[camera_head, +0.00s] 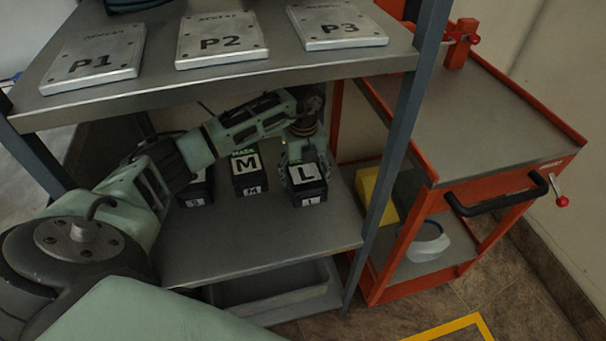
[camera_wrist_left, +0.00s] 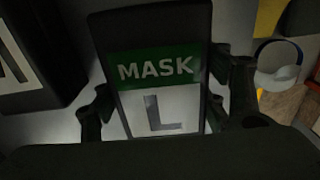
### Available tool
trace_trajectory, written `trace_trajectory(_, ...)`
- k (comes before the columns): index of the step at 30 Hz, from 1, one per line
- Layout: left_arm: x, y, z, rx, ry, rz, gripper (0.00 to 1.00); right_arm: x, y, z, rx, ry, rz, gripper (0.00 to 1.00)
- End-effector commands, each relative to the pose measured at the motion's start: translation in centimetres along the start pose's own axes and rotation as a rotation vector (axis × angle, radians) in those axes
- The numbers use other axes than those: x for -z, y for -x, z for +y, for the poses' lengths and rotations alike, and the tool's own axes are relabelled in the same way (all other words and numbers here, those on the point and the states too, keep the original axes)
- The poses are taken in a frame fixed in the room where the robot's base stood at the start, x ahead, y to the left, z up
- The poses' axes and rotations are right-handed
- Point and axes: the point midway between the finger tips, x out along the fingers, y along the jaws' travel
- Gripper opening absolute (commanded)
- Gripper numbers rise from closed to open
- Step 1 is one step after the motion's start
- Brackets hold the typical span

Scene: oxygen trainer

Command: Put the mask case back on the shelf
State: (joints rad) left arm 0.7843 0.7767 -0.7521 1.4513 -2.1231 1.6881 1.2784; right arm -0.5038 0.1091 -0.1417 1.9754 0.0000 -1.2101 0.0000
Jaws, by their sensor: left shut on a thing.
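The mask case marked L (camera_head: 308,184) is a black box with a white label, on the middle shelf (camera_head: 260,250) at its right part. My left gripper (camera_head: 303,158) reaches in from above and behind and is shut on this case. In the left wrist view the case (camera_wrist_left: 160,70) shows a green MASK band over a white L label, with a finger on each side. The M case (camera_head: 249,173) stands to its left, apart from it. A further case (camera_head: 196,188) is partly hidden behind my left arm. My right gripper is not in view.
The upper shelf (camera_head: 165,80) carries plates P1 (camera_head: 92,60), P2 (camera_head: 222,42) and P3 (camera_head: 338,27). A blue-grey post (camera_head: 398,130) stands right of the L case. A red cart (camera_head: 520,185) beyond it holds a yellow block (camera_head: 377,192) and a pale round item (camera_head: 427,243).

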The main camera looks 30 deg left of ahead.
Motion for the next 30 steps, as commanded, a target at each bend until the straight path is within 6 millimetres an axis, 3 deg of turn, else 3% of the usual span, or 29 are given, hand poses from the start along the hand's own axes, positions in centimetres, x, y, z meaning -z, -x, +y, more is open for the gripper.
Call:
trace_trajectory(9, -0.1, -0.1, -0.1, 0.002, 0.001, -0.002, 0.24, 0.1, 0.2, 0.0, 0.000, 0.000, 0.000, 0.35)
trace_trajectory(10, 0.0, -0.2, 0.0, 0.000, 0.000, -0.001, 0.69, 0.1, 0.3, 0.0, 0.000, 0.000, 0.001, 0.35)
trace_trajectory(16, 0.0, -0.1, 0.0, 0.000, 0.001, -0.001, 0.87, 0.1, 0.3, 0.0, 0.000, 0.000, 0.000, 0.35)
trace_trajectory(26, -0.1, -0.1, 0.0, 0.001, 0.001, -0.001, 0.87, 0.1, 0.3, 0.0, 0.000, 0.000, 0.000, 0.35)
trace_trajectory(30, -0.1, 0.9, -0.1, 0.003, 0.000, -0.003, 0.87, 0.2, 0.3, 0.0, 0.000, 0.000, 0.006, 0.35)
